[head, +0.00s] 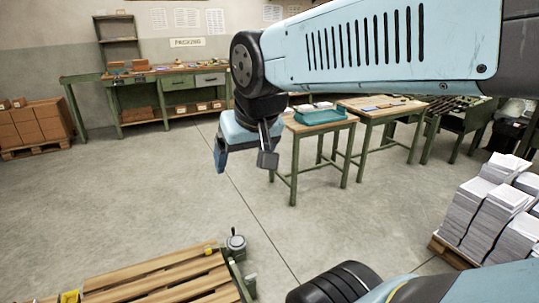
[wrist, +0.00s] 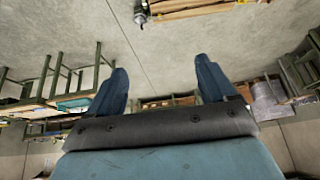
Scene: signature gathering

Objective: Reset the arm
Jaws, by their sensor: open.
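My gripper (head: 243,158) hangs below the end of my light blue arm in the head view, in mid-air over the concrete floor. Its two fingers stand apart with nothing between them. In the wrist view my gripper (wrist: 160,85) also shows open and empty, with the floor and furniture beyond it, appearing upside down. The arm reaches across the upper right of the head view and hides part of the back of the room.
Green work tables (head: 321,126) stand behind and right of my gripper, one bearing a teal tray (head: 320,117). A wooden pallet (head: 150,283) lies at front left. Paper stacks (head: 490,215) stand at right. A workbench (head: 180,100) lines the back wall. The middle floor is clear.

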